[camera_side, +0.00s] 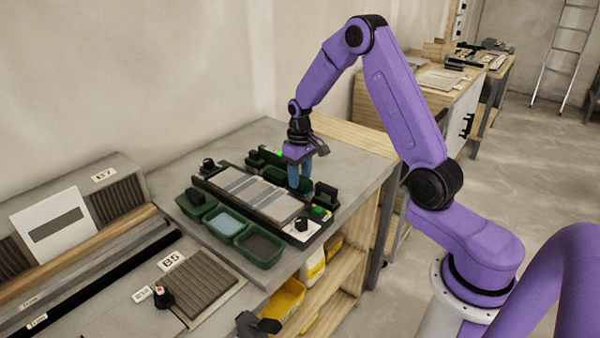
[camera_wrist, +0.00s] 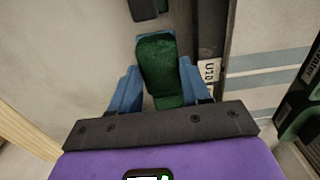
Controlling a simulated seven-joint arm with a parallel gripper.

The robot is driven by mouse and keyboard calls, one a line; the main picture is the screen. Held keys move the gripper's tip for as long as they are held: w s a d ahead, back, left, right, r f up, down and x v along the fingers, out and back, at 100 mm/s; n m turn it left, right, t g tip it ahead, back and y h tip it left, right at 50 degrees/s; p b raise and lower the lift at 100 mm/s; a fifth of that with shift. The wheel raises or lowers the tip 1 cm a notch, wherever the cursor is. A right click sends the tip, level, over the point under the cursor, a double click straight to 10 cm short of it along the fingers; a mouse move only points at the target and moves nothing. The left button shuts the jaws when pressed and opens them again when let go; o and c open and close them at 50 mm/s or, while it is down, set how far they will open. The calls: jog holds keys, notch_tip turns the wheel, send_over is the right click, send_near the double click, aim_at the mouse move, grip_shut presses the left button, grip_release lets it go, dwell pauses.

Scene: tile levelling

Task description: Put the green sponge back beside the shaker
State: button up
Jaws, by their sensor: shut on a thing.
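My gripper (camera_side: 300,187) points down at the back right of the tile fixture in the side view. In the wrist view its blue fingers (camera_wrist: 158,75) stand on either side of the green sponge (camera_wrist: 165,75), a dark green block, and are shut on it. A blue edge shows at the far end of the sponge. In the side view the fingers hide the sponge, and I cannot tell how high it is above the bench. I cannot make out with certainty which thing is the shaker.
In the wrist view a dark rail with a U10 label (camera_wrist: 210,72) runs close to the right finger. Bare bench lies left of it.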

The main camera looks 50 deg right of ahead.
jog(key=shift+f, duration=0.45)
dwell(0.3)
jog(key=o, duration=1.4)
jog(key=shift+a, duration=0.1)
jog(key=shift+a, duration=0.1)
jog(key=shift+r, duration=0.1)
jog(key=shift+d+r, duration=0.2)
jog(key=shift+r, duration=3.75)
jog(key=shift+a, duration=0.1)
